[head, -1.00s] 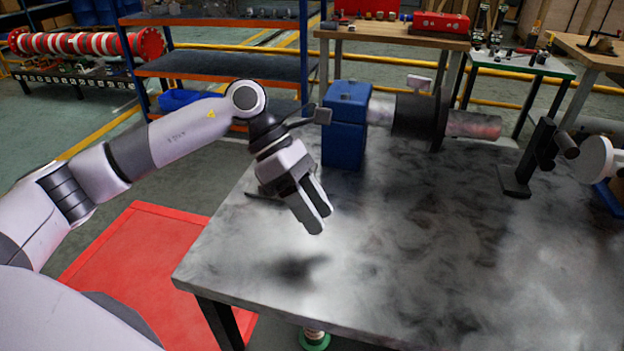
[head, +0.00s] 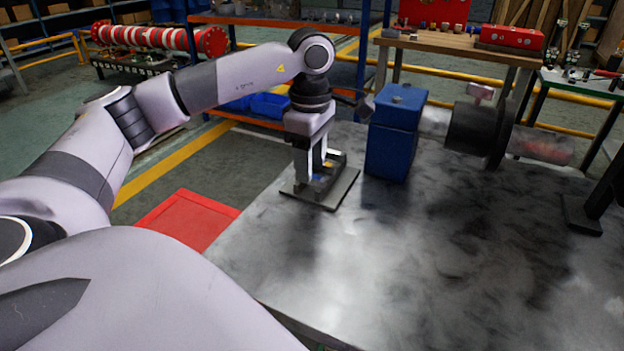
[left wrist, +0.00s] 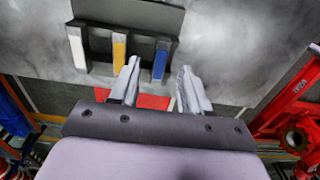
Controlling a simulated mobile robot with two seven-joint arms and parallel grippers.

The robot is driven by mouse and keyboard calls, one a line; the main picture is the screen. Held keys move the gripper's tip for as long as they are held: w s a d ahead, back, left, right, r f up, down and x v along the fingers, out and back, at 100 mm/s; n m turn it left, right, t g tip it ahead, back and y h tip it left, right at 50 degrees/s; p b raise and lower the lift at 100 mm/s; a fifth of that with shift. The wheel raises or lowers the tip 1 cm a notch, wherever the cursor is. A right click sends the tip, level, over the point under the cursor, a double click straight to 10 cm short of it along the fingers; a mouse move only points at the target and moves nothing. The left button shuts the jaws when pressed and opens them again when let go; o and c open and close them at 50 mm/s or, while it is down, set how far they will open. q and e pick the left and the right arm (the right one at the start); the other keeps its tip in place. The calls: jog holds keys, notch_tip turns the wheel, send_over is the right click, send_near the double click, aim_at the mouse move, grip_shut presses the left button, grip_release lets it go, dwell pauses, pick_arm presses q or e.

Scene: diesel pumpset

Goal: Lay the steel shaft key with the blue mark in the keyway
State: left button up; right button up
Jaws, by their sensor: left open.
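A dark rack (head: 333,196) stands on the steel table, left of the blue block. In the left wrist view the rack (left wrist: 112,42) holds three bars, marked white (left wrist: 77,48), yellow (left wrist: 119,48) and blue. The key with the blue mark (left wrist: 160,62) is the rightmost there. My left gripper (head: 316,178) points down at the rack, open and empty. In the left wrist view its fingertips (left wrist: 159,66) lie on either side of the blue-marked key in the picture; I see no grip. A shaft (head: 543,146) lies right of the block; I cannot make out its keyway. My right gripper is out of view.
The blue block (head: 392,140) stands close to the right of my left gripper. A dark round hub (head: 472,128) sits on the shaft. A black stand (head: 592,195) is at the right. The middle and front of the steel table (head: 420,270) are clear.

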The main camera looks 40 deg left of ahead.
pick_arm(q)
jog(key=shift+f, duration=0.95)
grip_shut()
jog(key=shift+r, duration=0.15)
